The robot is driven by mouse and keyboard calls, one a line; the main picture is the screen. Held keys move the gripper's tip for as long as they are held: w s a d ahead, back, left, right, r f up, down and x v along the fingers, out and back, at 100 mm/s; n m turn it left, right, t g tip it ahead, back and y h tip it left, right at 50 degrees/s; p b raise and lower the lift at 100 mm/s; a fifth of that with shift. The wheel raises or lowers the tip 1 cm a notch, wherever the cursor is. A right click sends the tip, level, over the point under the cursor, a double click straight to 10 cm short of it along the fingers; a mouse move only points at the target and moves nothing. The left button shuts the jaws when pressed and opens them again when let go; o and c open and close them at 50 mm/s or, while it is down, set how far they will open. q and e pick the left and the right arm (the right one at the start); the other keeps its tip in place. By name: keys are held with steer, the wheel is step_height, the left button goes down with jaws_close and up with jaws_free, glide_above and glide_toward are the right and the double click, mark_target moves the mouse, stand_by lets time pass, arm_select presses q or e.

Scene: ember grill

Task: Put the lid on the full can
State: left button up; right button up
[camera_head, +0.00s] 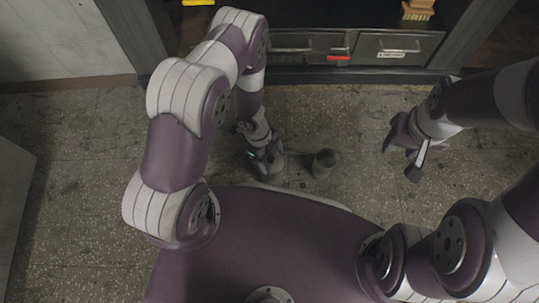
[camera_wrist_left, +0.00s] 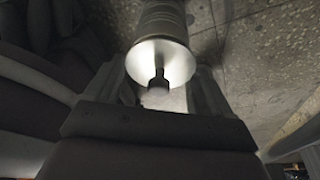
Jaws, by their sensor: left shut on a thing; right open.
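In the left wrist view a pale round lid (camera_wrist_left: 178,60) with a dark knob (camera_wrist_left: 158,85) faces the camera, between the fingers of my left gripper (camera_wrist_left: 158,98). The gripper is shut on the lid. A ridged cylinder (camera_wrist_left: 163,20) shows behind the lid; whether they touch I cannot tell. My right gripper (camera_head: 404,158) is open and empty, right of the can. The can's contents are not visible.
A dark cabinet with drawers (camera_head: 395,48) stands at the back, with a red item (camera_head: 339,57) at its front. A wooden-looking brush (camera_head: 418,10) lies at its top right. Speckled stone floor (camera_head: 325,115) is clear between the cabinet and the can.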

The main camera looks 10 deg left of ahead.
arm_select(q)
steer(key=shift+p, duration=0.3)
stand_by(0.6)
steer(key=o, duration=0.9)
steer(key=shift+c, duration=0.2)
step_height(320, 180, up, 7)
steer(key=p, duration=0.7)
steer(key=shift+r+p, duration=0.1)
steer(key=shift+p, duration=0.2)
jaws_close()
